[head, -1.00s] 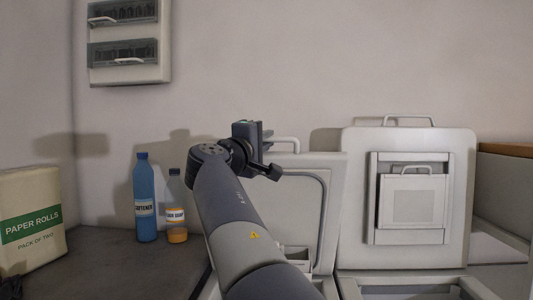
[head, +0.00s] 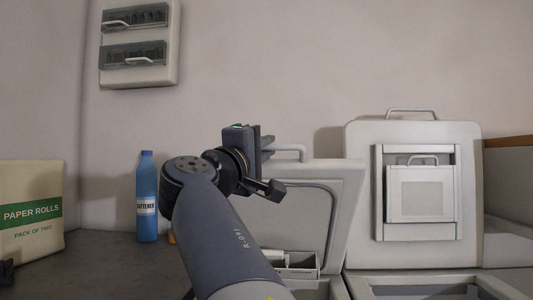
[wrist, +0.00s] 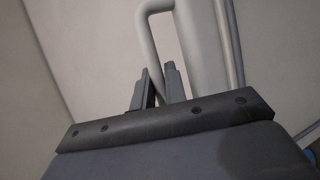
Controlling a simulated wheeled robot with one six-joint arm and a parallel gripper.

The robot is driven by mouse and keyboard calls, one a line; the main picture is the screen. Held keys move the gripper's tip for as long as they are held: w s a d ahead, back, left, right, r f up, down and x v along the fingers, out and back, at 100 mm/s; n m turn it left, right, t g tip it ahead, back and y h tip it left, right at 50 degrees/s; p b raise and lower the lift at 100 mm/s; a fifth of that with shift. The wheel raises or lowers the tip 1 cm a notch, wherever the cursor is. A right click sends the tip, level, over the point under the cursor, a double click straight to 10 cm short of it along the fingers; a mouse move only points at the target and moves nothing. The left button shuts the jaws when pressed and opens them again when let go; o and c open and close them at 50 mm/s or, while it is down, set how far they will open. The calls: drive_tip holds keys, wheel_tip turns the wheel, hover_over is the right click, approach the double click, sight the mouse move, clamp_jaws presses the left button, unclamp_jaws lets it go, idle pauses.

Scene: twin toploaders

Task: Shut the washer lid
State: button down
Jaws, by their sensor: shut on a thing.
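The left machine's raised lid (head: 335,180) is pale, with a recessed inner panel, and leans forward a little from upright. Its bar handle (head: 292,148) is at the top edge. My gripper (head: 268,150) is at the left end of this handle. In the wrist view the pale handle (wrist: 149,35) runs down between the two fingers of my gripper (wrist: 160,82), which is shut on it. My arm hides the lid's lower left part and much of the left machine. A small compartment tray (head: 292,265) shows below the lid.
The right machine's lid (head: 468,190) stands upright close beside, with a small framed panel and its own handle (head: 412,112). A blue softener bottle (head: 147,205) and paper rolls pack (head: 30,235) stand on the dark counter (head: 95,265) at left.

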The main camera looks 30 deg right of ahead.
drive_tip(key=shift+s+a+f+b, duration=0.5)
drive_tip(key=shift+s+f+b, duration=0.15)
drive_tip(key=shift+f, duration=0.15)
drive_tip(key=shift+s+a+f+b, duration=0.5)
drive_tip(key=shift+s+f+b, duration=0.1)
drive_tip(key=shift+f, duration=0.15)
drive_tip(key=c, duration=1.7)
unclamp_jaws()
drive_tip(key=shift+c, duration=0.2)
drive_tip(key=p+v, duration=0.1)
drive_tip(key=v, duration=0.9)
drive_tip(key=shift+s+a, duration=0.15)
drive_tip(key=shift+a, duration=0.25)
drive_tip(key=shift+d, duration=0.1)
drive_tip(key=x, duration=1)
drive_tip(key=shift+d+b, duration=0.35)
drive_tip(key=shift+b, duration=0.1)
